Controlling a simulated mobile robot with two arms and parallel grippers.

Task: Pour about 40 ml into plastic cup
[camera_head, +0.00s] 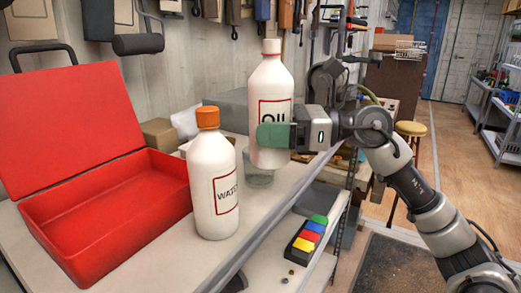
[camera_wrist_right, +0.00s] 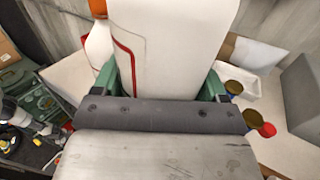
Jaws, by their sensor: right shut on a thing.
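My right gripper (camera_head: 275,136), with green fingers, is shut on the white oil bottle (camera_head: 271,80) and holds it upright at its lower half. The bottle also fills the upper middle of the right wrist view (camera_wrist_right: 180,40), between the green fingers. A clear plastic cup (camera_head: 258,178) stands on the bench just below the bottle's base in the head view, its upper part hidden. A white water bottle (camera_head: 211,170) with an orange cap stands upright to the left; it also shows in the wrist view (camera_wrist_right: 100,45). My left gripper is not in view.
An open red toolbox (camera_head: 120,215) takes up the left of the bench. Boxes (camera_head: 158,131) stand behind the bottles. A block of coloured buttons (camera_head: 306,238) lies on a lower shelf. The bench (camera_head: 165,262) is clear in front of the water bottle.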

